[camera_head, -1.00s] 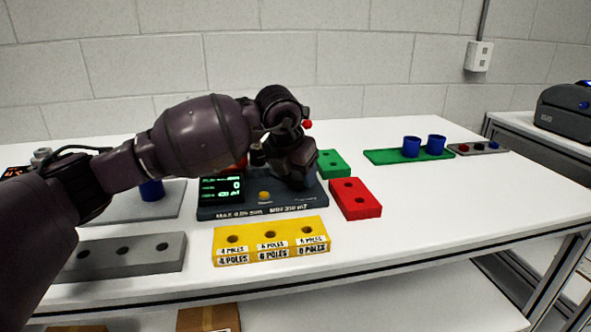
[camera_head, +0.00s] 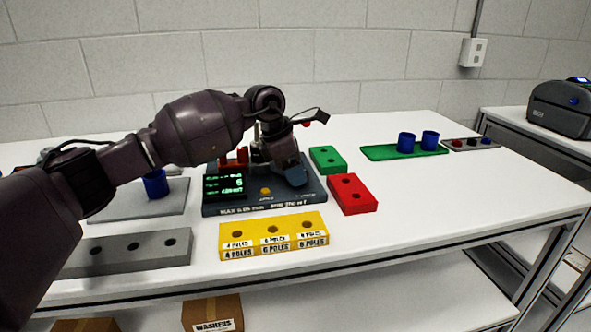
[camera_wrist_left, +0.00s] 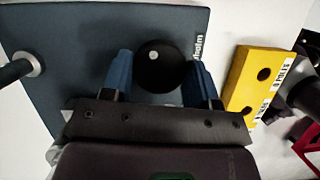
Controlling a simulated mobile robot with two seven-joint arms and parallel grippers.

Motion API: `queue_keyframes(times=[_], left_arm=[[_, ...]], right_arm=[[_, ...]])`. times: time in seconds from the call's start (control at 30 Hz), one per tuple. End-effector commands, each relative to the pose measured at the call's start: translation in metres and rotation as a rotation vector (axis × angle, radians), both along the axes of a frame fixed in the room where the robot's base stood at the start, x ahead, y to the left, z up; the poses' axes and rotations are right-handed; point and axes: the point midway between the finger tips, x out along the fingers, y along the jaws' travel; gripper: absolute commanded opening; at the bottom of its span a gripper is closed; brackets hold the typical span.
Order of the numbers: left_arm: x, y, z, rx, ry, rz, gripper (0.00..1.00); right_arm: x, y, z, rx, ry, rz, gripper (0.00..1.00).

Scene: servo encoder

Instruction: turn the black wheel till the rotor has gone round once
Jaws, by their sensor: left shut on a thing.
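The black wheel (camera_wrist_left: 160,68) is round, with a pale dot near its top, and sits on the dark blue-grey test unit (camera_wrist_left: 70,45). My left gripper (camera_head: 285,180) reaches down to the right part of that unit. Its blue fingers are shut on the wheel, one on each side, in the left wrist view. In the head view the gripper hides the wheel. A yellow button (camera_head: 265,191) is at the front. Red parts (camera_head: 241,156) stand at its back left; I cannot tell which part is the rotor. My right gripper is not in view.
A yellow block (camera_head: 272,237) with pole labels lies in front. A red block (camera_head: 352,194) and a green block (camera_head: 327,160) lie to the right. A grey holed block (camera_head: 130,250) and a plate with a blue cup (camera_head: 156,185) lie left. The right front tabletop is clear.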

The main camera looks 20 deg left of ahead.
Motion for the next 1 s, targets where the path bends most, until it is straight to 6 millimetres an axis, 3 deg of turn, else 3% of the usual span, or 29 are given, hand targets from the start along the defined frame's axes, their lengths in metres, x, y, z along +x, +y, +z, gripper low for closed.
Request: queue_keyframes(times=[0.6,1.0], left_arm=[[0.003,0.0,-0.006,0.0,0.007,-0.538,0.31],[0.003,0.0,-0.004,0.001,0.004,-0.698,0.31]], right_arm=[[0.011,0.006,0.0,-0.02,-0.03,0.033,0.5],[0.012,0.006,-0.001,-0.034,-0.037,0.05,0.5]])
